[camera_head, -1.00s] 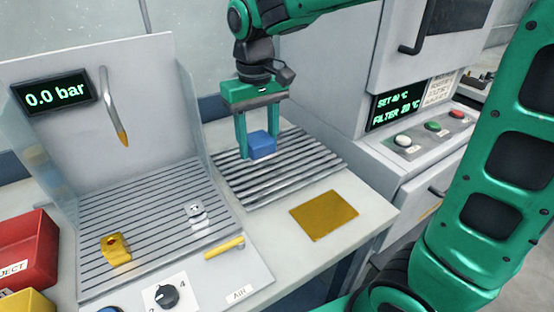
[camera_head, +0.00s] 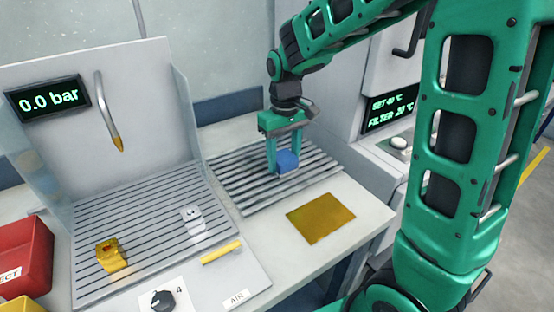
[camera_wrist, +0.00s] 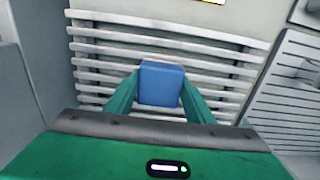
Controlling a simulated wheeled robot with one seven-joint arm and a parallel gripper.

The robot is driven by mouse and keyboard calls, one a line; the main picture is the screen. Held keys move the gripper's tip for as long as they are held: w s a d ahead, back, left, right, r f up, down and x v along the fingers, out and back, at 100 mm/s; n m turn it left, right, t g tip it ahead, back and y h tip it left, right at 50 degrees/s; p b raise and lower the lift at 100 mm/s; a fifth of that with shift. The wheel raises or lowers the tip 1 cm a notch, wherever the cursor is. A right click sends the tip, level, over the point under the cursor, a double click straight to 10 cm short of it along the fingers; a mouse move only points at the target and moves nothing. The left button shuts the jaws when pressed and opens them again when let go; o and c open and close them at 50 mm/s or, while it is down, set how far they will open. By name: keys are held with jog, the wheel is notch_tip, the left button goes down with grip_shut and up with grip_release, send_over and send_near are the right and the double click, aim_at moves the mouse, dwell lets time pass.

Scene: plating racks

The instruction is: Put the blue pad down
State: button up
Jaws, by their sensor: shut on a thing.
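The blue pad (camera_head: 287,161) is a small blue block between the fingers of my green gripper (camera_head: 284,158). The gripper is shut on it, over the slatted grey rack (camera_head: 240,187) in the middle of the bench. In the wrist view the blue pad (camera_wrist: 161,84) sits between the two green fingertips (camera_wrist: 160,92), with the rack's slats (camera_wrist: 100,48) behind it. I cannot tell whether the pad's underside touches the slats.
A gold-brown square plate (camera_head: 320,217) lies on the bench in front of the rack. To the left, a ribbed tray (camera_head: 150,215) holds a yellow block (camera_head: 110,254) and a small silver block (camera_head: 191,214). A red bin (camera_head: 25,255) stands at far left.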

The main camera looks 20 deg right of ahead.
aim_at(284, 156)
jog(key=shift+f, duration=0.1)
jog(key=o, duration=1)
jog(key=shift+c, duration=0.2)
notch_tip(284, 156, up, 12)
